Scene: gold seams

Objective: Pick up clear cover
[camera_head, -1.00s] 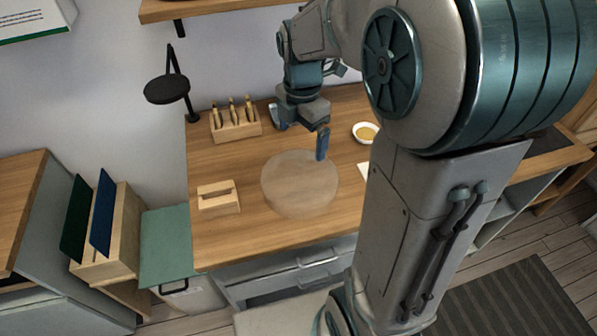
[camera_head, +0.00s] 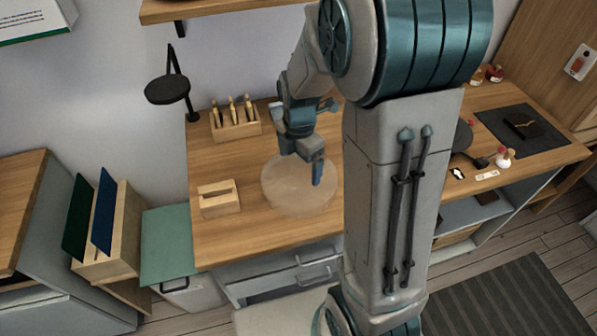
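The clear cover (camera_head: 290,194) is a round, see-through, pale disc-like shape on the wooden worktop, in the middle of the head view. My gripper (camera_head: 301,161) is over the back right part of the cover, fingers pointing down. The two blue fingers are apart, so it is open, and I see nothing between them. The near finger overlaps the cover in the picture. I cannot tell whether it touches the cover.
A wooden holder (camera_head: 236,127) with several upright tools stands behind. A small slotted wooden block (camera_head: 218,198) is left of the cover. A dark mat (camera_head: 525,129) lies far right.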

